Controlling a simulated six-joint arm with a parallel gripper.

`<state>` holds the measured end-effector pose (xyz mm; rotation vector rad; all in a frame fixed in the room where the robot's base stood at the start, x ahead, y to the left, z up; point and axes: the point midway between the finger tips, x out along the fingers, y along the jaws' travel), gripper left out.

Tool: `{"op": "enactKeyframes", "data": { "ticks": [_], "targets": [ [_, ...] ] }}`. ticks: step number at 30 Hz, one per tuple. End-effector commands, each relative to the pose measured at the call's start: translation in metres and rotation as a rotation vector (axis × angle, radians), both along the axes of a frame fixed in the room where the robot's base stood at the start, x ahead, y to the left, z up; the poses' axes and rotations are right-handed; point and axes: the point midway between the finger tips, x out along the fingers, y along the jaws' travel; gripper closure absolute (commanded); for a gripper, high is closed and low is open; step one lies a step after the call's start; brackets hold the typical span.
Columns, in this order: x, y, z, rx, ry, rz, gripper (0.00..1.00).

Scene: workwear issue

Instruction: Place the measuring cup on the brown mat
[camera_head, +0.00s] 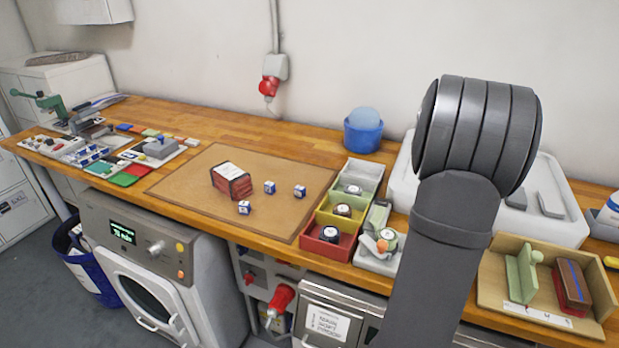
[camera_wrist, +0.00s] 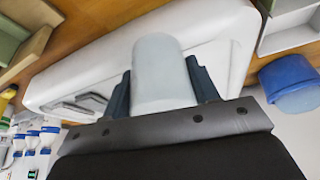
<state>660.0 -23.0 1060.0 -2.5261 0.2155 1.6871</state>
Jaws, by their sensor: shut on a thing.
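A pale grey-white cup (camera_wrist: 164,72), which looks like the measuring cup, is held in my gripper (camera_wrist: 161,88) in the wrist view. The two dark blue fingers press on its left and right sides. It is above the white basin at the back of the bench. In the head view my arm hides the gripper and the cup. The brown mat (camera_head: 190,178) lies flat on the wooden bench, left of my arm and well apart from the cup. A dark red box with a white top (camera_head: 231,180) and three small blue-and-white cubes (camera_head: 270,187) are on the mat.
Green, yellow and red bins (camera_head: 329,233) stand along the mat's right edge. A blue tub (camera_head: 362,136) stands behind them. The white basin (camera_head: 401,182) is under my arm, with a wooden tray (camera_head: 490,275) in front. The mat's front and left parts are clear.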

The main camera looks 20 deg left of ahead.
Motion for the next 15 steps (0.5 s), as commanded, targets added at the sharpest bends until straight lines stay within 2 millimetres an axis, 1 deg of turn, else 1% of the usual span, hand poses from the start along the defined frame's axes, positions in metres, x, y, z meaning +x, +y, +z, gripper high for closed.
{"op": "enactKeyframes", "data": {
  "ticks": [1,2,3,5,6,8,9,11,12,15],
  "targets": [
    [-0.003,0.029,0.000,0.000,0.001,0.048,0.68],
    [-0.006,0.044,0.000,0.000,0.000,0.073,0.68],
    [-0.009,0.064,0.001,0.000,-0.001,0.106,0.68],
    [-0.016,0.093,0.000,-0.001,0.000,0.158,0.68],
    [-0.021,0.113,0.000,0.000,0.000,0.191,0.68],
    [-0.030,0.141,0.000,0.000,0.000,0.240,0.68],
    [-0.037,0.159,0.000,-0.001,0.001,0.274,0.68],
    [-0.048,0.187,0.000,0.000,0.000,0.324,0.68],
    [-0.055,0.204,0.000,0.000,0.000,0.356,0.68],
    [-0.075,0.242,0.000,0.000,-0.001,0.430,0.68]
  ]
}}
